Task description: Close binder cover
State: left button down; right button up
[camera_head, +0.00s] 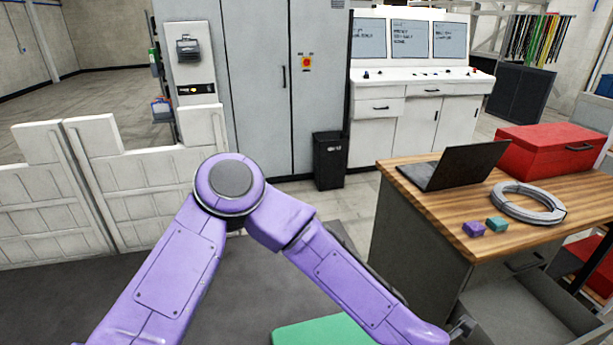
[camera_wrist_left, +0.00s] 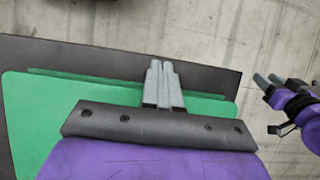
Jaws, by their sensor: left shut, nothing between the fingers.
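The green binder (camera_wrist_left: 48,115) lies on a dark surface in the left wrist view. A raised darker green strip (camera_wrist_left: 85,77) runs along its far side. Part of the binder also shows at the bottom of the head view (camera_head: 312,334), mostly cut off. I cannot tell from these views how far its cover is open. My left gripper (camera_wrist_left: 161,64) is shut and empty, with its fingers over the binder's far edge; contact is unclear. My right gripper (camera_wrist_left: 267,79) shows at the right of the left wrist view, beyond the binder's side; its finger gap is unclear.
A wooden-topped desk (camera_head: 420,198) at the right holds a laptop (camera_head: 455,167), a cable coil (camera_head: 528,204), a purple block (camera_head: 473,229), a teal block (camera_head: 497,224) and a red toolbox (camera_head: 550,148). White barriers (camera_head: 125,172) stand at the left. A black bin (camera_head: 329,160) stands behind.

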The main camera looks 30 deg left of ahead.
pick_arm(q)
jog(key=shift+w+a+f, duration=0.1)
jog(key=shift+w+f, duration=0.05)
jog(key=shift+f, duration=0.45)
jog(key=shift+r, duration=0.1)
dwell(0.5)
jog(key=w+d+r+p, duration=0.1)
jog(key=w+d+r, duration=0.1)
jog(key=r, duration=0.3)
jog(key=w+d+r, duration=0.2)
jog(key=w+r, duration=0.1)
jog(key=r, duration=0.3)
jog(key=shift+d+p, duration=0.35)
